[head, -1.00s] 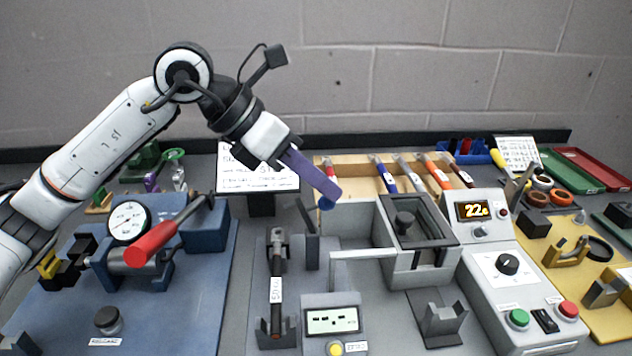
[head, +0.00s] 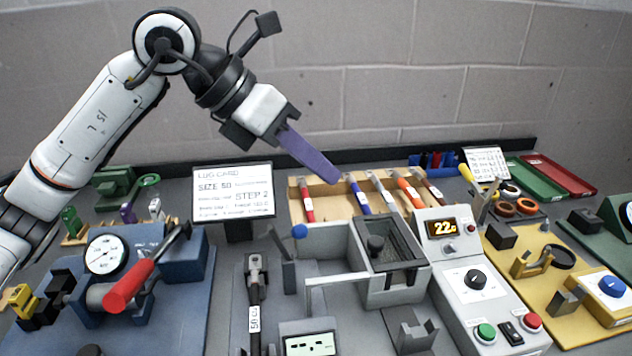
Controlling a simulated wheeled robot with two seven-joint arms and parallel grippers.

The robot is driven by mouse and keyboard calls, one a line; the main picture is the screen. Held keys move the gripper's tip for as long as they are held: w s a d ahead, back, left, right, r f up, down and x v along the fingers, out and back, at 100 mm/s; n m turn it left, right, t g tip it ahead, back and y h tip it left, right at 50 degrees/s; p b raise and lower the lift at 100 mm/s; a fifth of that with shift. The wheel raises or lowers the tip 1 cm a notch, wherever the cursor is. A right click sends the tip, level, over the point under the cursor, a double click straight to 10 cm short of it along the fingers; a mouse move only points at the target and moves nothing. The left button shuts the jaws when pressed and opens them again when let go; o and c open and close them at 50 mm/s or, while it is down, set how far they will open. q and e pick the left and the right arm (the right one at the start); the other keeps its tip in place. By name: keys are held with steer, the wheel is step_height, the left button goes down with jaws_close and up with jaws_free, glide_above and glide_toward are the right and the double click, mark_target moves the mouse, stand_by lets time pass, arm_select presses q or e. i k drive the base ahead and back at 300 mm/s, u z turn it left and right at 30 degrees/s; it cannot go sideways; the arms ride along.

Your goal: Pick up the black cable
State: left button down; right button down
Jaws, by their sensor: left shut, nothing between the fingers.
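A black cable (head: 254,291) with a grey metal lug at its top end and a white "50" tag lies in a grey holder at front centre. Its lower end runs out of the frame. My left gripper (head: 334,178) has long purple fingers, shut and empty. It hangs in the air, up and to the right of this cable, with its tips in front of the wooden rack in the picture. My right gripper is not in view.
A wooden rack (head: 328,206) at the back holds several cables with coloured ends. A blue press plate with a red handle (head: 128,286) is at left. The grey box (head: 341,239), control panel and yellow plate fill the right. A lug card (head: 232,190) stands behind.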

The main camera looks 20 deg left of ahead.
mark_target(254, 267)
steer(key=k, duration=1.5)
